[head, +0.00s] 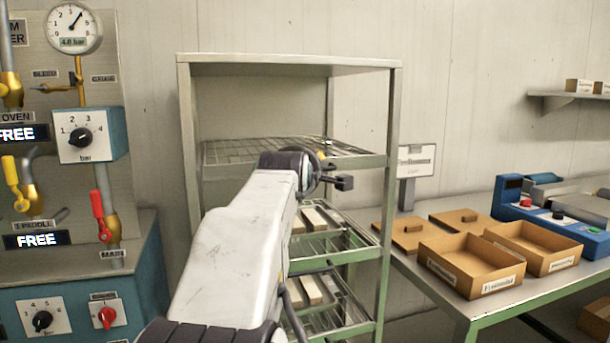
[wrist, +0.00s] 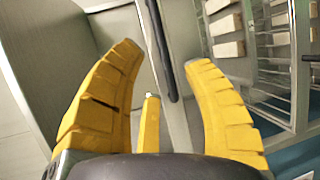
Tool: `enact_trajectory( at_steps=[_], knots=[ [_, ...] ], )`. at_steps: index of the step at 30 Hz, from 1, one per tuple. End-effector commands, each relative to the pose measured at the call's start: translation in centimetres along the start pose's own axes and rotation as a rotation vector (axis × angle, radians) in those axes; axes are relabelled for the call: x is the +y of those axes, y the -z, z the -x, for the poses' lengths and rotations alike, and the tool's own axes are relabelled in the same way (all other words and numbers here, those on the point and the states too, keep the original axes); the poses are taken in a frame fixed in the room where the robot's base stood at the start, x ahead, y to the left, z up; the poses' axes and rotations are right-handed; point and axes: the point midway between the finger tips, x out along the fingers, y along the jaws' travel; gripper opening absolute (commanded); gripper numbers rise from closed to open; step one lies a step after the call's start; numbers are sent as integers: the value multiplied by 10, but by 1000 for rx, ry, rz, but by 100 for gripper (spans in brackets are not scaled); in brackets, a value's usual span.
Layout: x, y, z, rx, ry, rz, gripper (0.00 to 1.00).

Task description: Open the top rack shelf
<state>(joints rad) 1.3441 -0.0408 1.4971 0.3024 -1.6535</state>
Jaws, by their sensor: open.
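The green-grey rack (head: 392,130) stands in the middle of the head view. Its top wire shelf (head: 245,152) sits high inside the frame and looks empty. My arm crosses in front of it and hides part of its front. My gripper (wrist: 163,62) is open, with its two yellow fingers spread in the wrist view. A dark bar (wrist: 157,40) runs between the fingers, close to a pale grey strip; whether the fingers touch it, I cannot tell. In the head view my gripper is mostly hidden behind the arm's end, near the top shelf's front.
Lower wire shelves (head: 345,240) hold pale blocks, which also show in the wrist view (wrist: 228,49). A table with cardboard boxes (head: 470,270) and a blue machine (head: 550,222) stands at the right. A panel with a gauge (head: 73,27), valves and knobs stands at the left.

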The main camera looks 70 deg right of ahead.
Motion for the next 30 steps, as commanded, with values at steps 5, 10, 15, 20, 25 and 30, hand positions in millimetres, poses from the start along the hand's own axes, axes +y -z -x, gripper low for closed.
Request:
enact_trajectory(
  at_steps=[5, 10, 15, 20, 25, 30],
  knots=[
    [0, -1, -24, -1, 2, 2, 45],
    [0, 0, -44, -1, 1, 1, 45],
    [0, 0, -57, 0, 2, 1, 45],
    [0, 0, -63, 0, 1, 0, 45],
    [0, 0, -64, 0, 1, 0, 45],
    [0, 0, -64, 0, 1, 0, 45]
  ],
)
